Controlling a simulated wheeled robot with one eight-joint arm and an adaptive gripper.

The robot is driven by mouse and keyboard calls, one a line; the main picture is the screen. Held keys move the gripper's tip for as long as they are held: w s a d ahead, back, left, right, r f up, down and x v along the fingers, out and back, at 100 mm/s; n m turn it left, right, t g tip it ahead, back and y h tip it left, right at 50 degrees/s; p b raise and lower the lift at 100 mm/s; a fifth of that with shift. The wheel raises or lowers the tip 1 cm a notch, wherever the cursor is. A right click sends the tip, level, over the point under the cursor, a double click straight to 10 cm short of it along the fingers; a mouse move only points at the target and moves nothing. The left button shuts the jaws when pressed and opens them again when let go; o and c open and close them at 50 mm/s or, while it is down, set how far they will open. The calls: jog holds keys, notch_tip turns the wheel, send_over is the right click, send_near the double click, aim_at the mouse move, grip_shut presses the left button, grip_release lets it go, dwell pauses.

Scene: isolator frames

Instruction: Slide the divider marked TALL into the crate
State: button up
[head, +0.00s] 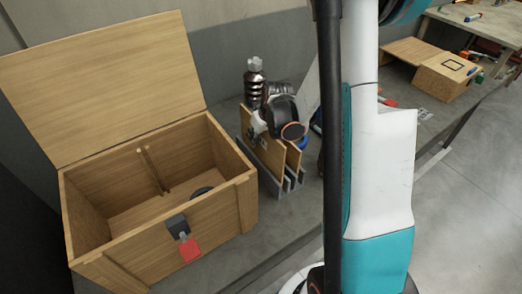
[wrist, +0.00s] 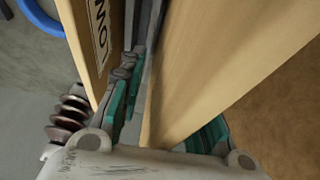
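The wooden crate (head: 215,205) stands at the left of the head view with its lid (head: 105,85) raised. Two thin upright strips (head: 152,170) show on its inner back wall. A grey rack (head: 277,184) to its right holds wooden dividers upright. The wrist view shows one divider with a partly visible label that seems to read LOW (wrist: 100,28). A second divider (wrist: 215,65) stands beside it, its marking not visible. My gripper (wrist: 172,105) has its teal-padded fingers spread on either side of this second divider. A gap shows at the left finger.
A brown ribbed insulator (head: 255,90) stands behind the rack and also shows in the wrist view (wrist: 68,118). A dark latch (head: 177,224) with a red tag (head: 189,250) hangs on the crate's front.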

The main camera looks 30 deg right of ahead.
grip_shut()
jog(key=shift+r, duration=0.1)
